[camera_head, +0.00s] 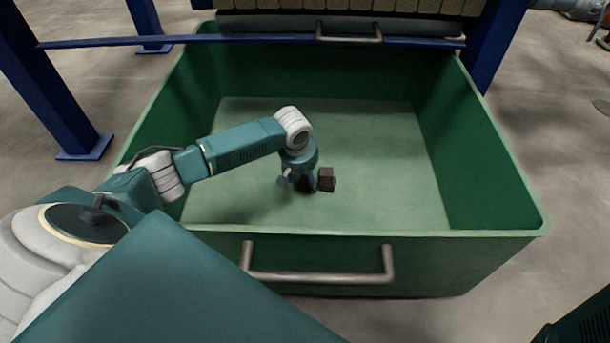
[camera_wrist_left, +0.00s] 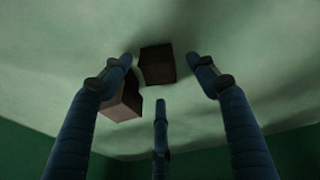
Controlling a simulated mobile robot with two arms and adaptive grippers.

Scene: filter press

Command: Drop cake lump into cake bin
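The cake bin (camera_head: 330,218) is a large open green box in the middle of the head view. My left arm reaches over its left wall, and my left gripper (camera_head: 303,187) points down inside it. The left wrist view shows its three fingers spread apart, so it is open. One dark brown cake lump (camera_wrist_left: 157,64) lies beyond the fingertips, between the left and right ones. A second brown lump (camera_wrist_left: 122,101) shows partly behind the left finger. In the head view a brown lump (camera_head: 326,179) is just right of the gripper. I cannot tell if either touches a finger.
The bin has a metal handle (camera_head: 318,278) on its near wall and another (camera_head: 348,33) at the far side. Blue frame posts (camera_head: 50,85) and a blue bar (camera_head: 240,39) stand behind it. The rest of the bin floor (camera_head: 385,150) is bare.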

